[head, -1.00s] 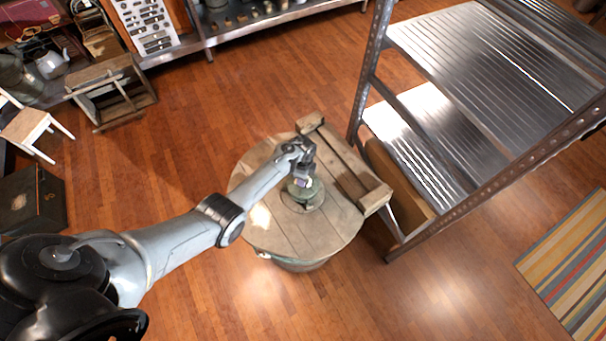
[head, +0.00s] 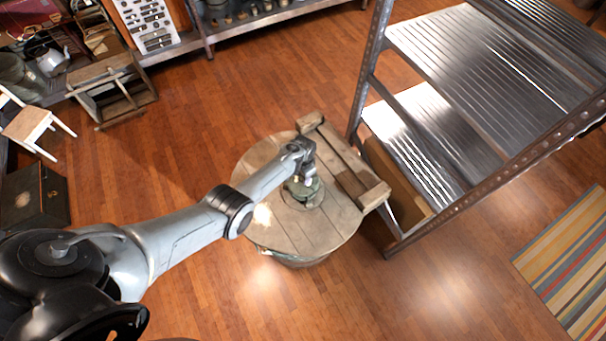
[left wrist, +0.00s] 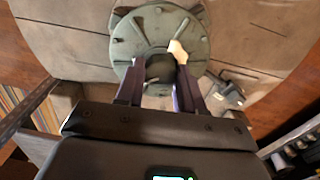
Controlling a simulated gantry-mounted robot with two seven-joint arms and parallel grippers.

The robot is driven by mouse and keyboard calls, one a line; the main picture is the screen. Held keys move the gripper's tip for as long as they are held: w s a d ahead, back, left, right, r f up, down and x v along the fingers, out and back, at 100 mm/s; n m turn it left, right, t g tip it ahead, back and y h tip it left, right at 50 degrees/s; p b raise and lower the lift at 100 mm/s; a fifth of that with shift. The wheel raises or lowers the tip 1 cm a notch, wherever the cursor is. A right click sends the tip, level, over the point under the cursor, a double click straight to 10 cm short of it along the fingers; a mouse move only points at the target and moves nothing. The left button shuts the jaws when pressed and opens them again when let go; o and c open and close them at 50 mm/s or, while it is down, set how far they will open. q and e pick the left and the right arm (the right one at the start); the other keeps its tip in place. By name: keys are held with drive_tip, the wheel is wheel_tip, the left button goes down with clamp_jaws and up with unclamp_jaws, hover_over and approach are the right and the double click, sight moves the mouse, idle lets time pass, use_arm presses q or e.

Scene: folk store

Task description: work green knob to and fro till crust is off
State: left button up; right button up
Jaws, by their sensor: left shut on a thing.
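The green knob sits on a round green base plate (left wrist: 196,52) on top of the round wooden table (head: 330,228). In the head view the green base (head: 303,195) shows just below my left gripper (head: 304,182). In the left wrist view my left gripper (left wrist: 160,80) has its two dark fingers on either side of the knob (left wrist: 159,68), shut on it. A small pale patch (left wrist: 178,52) lies on the plate beside the right finger. My right gripper is not in view.
A wooden plank piece (head: 343,165) lies along the right of the tabletop. A metal shelf rack (head: 440,120) stands close to the right of the table. Wooden floor (head: 190,130) is free to the left. A striped rug (head: 570,270) lies at the lower right.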

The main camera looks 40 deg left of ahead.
use_arm(q)
drive_tip(key=shift+n, duration=1)
drive_tip(key=o, duration=1)
drive_tip(key=shift+o, duration=0.2)
drive_tip(key=shift+r, duration=0.1)
wheel_tip(320, 180, up, 11)
drive_tip(key=p, duration=0.4)
drive_tip(key=shift+f, duration=0.2)
